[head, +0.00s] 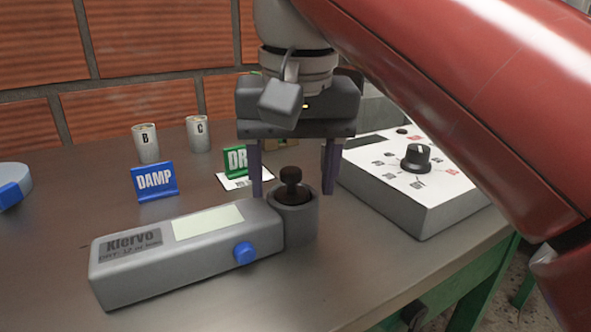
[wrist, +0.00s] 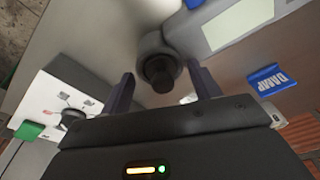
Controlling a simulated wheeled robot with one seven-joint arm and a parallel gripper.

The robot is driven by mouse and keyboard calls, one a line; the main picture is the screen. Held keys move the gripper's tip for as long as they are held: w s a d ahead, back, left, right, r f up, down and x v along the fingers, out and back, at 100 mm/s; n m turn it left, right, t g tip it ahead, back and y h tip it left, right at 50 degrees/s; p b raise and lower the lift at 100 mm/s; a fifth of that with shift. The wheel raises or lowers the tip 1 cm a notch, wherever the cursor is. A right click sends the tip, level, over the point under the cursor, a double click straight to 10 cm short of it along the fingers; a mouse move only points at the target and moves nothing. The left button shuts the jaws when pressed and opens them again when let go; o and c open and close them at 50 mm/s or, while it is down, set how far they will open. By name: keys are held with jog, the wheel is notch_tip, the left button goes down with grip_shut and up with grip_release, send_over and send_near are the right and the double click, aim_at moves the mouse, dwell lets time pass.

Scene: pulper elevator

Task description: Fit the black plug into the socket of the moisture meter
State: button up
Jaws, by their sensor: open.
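The moisture meter (head: 180,255) is a grey box marked "Klervo" with a pale display and a blue knob. It lies on the table in the head view, and part of it shows in the wrist view (wrist: 240,22). Its round grey socket cup (head: 300,225) stands at its right end. The black plug (head: 291,185) stands upright in the mouth of the cup, its knob above the rim; how deep it sits is hidden. It also shows in the wrist view (wrist: 160,72). My gripper (head: 292,192) is open, its fingers apart on either side of the plug.
A blue DAMP sign (head: 155,180), a green sign (head: 236,161) with a white card, and tins B (head: 146,144) and C (head: 198,134) stand behind the meter. A white box with a black dial (head: 417,158) stands close on the right, near the table edge. Front table is clear.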

aim_at(296, 202)
jog(key=shift+r, duration=0.1)
notch_tip(296, 202, up, 8)
jog(key=s+p, duration=0.1)
jog(key=p, duration=0.3)
jog(key=shift+d+f, duration=0.15)
jog(key=shift+f, duration=0.1)
jog(key=shift+s, duration=0.1)
